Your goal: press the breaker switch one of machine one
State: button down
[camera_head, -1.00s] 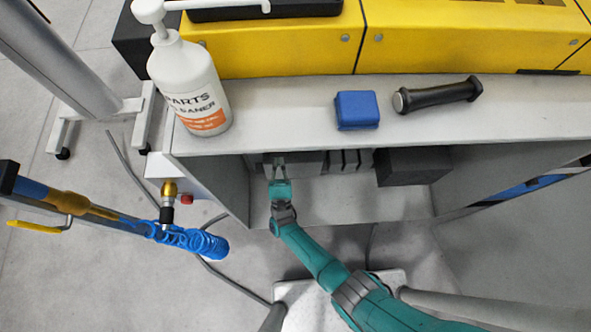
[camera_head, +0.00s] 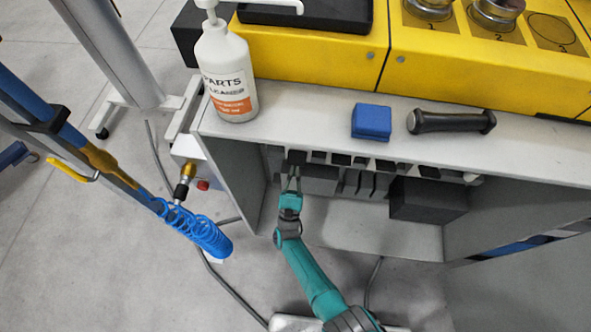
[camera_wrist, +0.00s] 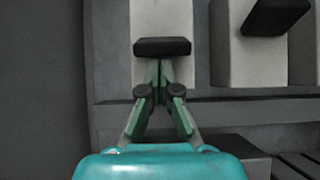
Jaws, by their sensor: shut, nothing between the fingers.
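My gripper (camera_head: 291,182) is shut and empty. It reaches into the open cabinet under the worktop, near its left side. A row of black breaker switches shows inside; the leftmost breaker switch (camera_head: 297,157) is just beyond my fingertips. In the wrist view, my gripper (camera_wrist: 160,68) has its fingertips together at the lower edge of a black switch lever (camera_wrist: 162,47) on a pale grey block. I cannot tell whether they touch it. A second black lever (camera_wrist: 276,14) is up and to the right.
The cabinet's left wall (camera_head: 232,172) is close to my gripper. A dark box (camera_head: 428,199) is to the right inside. On the worktop (camera_head: 310,126) are a white cleaner bottle (camera_head: 229,75), a blue block (camera_head: 371,121) and a black handle (camera_head: 451,122). A blue coiled hose (camera_head: 205,235) hangs at left.

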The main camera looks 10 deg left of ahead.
aim_at(295, 164)
jog(key=shift+s+r+g, duration=0.2)
jog(key=shift+g, duration=0.55)
jog(key=shift+s+r+g, duration=0.2)
jog(key=shift+g, duration=0.55)
jog(key=shift+s+r, duration=0.25)
jog(key=shift+r, duration=0.1)
dwell(0.5)
jog(key=shift+s+r+g, duration=0.25)
jog(key=shift+r+g, duration=0.25)
jog(key=shift+g, duration=0.25)
jog(key=shift+s+r+g, duration=0.2)
jog(key=shift+r+g, duration=0.3)
jog(key=shift+g, duration=0.25)
jog(key=shift+r, duration=0.55)
jog(key=shift+f, duration=0.15)
